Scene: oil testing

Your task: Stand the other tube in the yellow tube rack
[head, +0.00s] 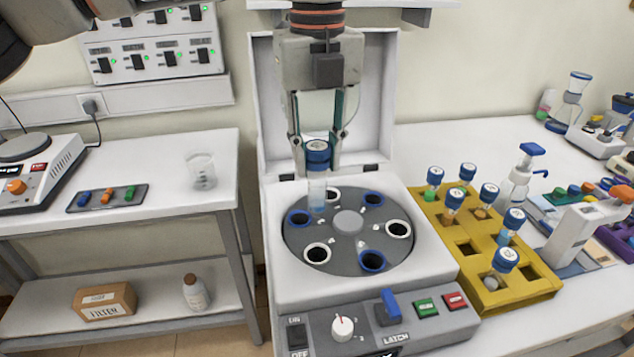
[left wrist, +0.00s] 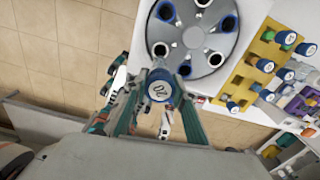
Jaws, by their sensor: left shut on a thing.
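My left gripper (head: 317,168) is shut on a tube (head: 317,190) with a blue cap and a pale, clear body. It holds the tube upright, in front of the back-left part of the centrifuge rotor (head: 348,222); the lower end appears to hang above the rotor. In the left wrist view, the numbered blue cap (left wrist: 158,91) sits between the fingers of the left gripper (left wrist: 157,84). The yellow tube rack (head: 465,268) stands to the right of the centrifuge. It holds several blue-capped tubes (head: 514,222) and shows empty square sockets near its front. My right gripper is not in view.
The centrifuge lid (head: 380,100) stands open behind the rotor, whose visible holes look empty. A beaker (head: 201,170) stands on the left table.

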